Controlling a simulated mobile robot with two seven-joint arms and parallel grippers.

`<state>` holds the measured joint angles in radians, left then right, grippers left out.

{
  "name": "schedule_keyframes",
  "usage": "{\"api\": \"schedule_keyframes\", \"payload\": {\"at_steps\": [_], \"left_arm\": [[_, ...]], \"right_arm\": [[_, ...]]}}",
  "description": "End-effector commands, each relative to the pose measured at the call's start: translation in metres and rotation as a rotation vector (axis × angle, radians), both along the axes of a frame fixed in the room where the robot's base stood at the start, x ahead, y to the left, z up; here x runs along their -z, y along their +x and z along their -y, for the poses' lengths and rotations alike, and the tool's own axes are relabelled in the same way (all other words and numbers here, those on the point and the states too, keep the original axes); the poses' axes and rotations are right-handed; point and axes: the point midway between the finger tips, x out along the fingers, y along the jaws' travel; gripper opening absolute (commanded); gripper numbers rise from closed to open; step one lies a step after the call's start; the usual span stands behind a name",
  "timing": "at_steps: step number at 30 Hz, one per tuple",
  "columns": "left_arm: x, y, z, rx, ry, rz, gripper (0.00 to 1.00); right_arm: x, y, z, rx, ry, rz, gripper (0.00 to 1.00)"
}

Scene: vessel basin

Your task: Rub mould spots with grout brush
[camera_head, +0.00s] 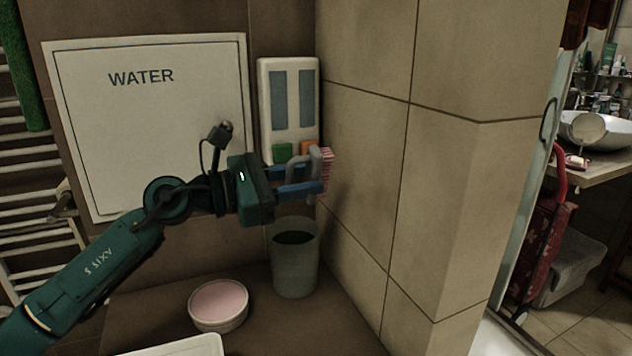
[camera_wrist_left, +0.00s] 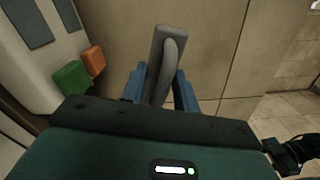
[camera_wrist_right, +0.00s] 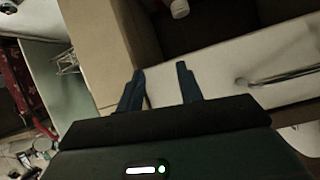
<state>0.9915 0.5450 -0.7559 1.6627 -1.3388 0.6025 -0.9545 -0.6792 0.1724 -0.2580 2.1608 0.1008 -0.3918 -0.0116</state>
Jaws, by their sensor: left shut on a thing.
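The grout brush (camera_head: 315,160) has a grey handle and red-and-white bristles. My left gripper (camera_head: 320,174) is shut on its handle, in front of the beige tiled wall (camera_head: 365,130). The bristles face that wall; I cannot tell whether they touch it. In the left wrist view the grey handle (camera_wrist_left: 168,60) stands between the blue fingers (camera_wrist_left: 158,82), and the bristles are hidden behind it. No mould spots can be made out on the tiles. My right gripper (camera_wrist_right: 160,72) shows only in the right wrist view, open and empty.
A white panel with green and orange buttons (camera_head: 288,110) hangs left of the tiled corner, next to a WATER sign (camera_head: 150,120). A grey cup (camera_head: 295,268) and a round pink-topped dish (camera_head: 218,303) stand on the brown ledge below. A basin (camera_head: 595,130) is far right.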

Motion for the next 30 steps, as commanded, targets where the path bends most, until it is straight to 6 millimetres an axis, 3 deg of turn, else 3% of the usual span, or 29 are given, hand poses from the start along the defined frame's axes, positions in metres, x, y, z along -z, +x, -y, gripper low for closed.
{"api": "schedule_keyframes", "payload": {"at_steps": [6, 19, 30], "left_arm": [[0.001, -0.006, -0.015, 0.000, 0.000, 0.001, 0.09], [0.001, -0.007, -0.020, -0.001, 0.000, 0.000, 0.09], [0.001, -0.018, -0.044, 0.000, 0.000, -0.001, 0.09]], "right_arm": [[0.008, 0.000, 0.000, 0.000, 0.000, 0.000, 0.36], [0.012, -0.001, -0.001, -0.003, 0.000, -0.004, 0.36], [0.024, -0.001, -0.001, -0.002, -0.001, -0.005, 0.36]]}}
